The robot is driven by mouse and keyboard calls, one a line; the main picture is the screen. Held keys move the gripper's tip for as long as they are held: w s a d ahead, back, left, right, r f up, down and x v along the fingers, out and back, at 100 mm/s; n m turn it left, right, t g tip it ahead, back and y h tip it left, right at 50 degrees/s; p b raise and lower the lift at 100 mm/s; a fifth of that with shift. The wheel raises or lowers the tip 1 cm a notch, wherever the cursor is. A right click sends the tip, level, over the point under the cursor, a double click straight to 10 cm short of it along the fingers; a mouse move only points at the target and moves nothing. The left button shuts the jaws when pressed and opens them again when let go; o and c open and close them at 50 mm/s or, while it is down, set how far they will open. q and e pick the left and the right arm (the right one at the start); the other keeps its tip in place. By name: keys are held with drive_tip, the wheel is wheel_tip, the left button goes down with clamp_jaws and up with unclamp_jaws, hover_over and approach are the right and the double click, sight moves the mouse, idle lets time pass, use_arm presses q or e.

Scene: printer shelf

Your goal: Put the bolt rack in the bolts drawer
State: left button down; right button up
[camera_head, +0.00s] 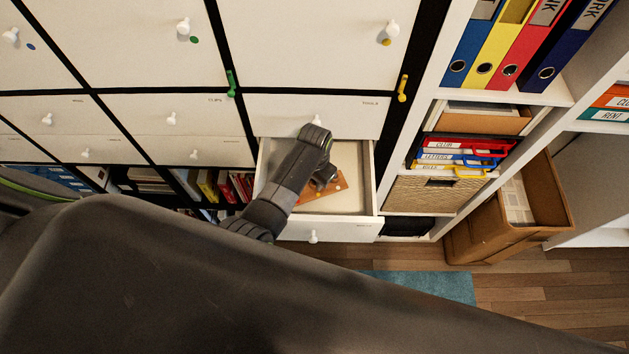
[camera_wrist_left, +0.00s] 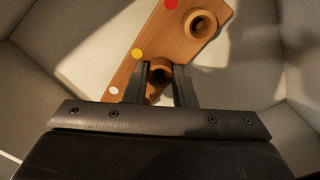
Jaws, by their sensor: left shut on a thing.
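The bolt rack (camera_head: 332,190) is an orange-brown wooden board inside the open drawer (camera_head: 304,233), whose label is too small to read. In the left wrist view the rack (camera_wrist_left: 192,50) has round wooden cups and red, yellow and white dots, and the drawer's pale walls (camera_wrist_left: 70,35) surround it. My left gripper (camera_head: 325,182) reaches down into the drawer. Its fingers (camera_wrist_left: 165,85) are shut on the rack at one cup. The arm hides part of the rack in the head view. I cannot tell whether the rack touches the drawer floor. My right gripper is not in view.
A shut drawer labelled TOOLS (camera_head: 350,115) is just above the open one. White shelves with binders (camera_head: 510,50), a woven basket (camera_head: 432,195) and a brown box (camera_head: 505,225) stand to the right. A blue mat (camera_head: 430,286) lies on the wooden floor.

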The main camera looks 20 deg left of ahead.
use_arm(q)
drive_tip(key=shift+f, duration=0.65)
drive_tip(key=shift+f, duration=0.15)
drive_tip(key=c, duration=1.2)
unclamp_jaws()
wheel_tip(320, 180, up, 12)
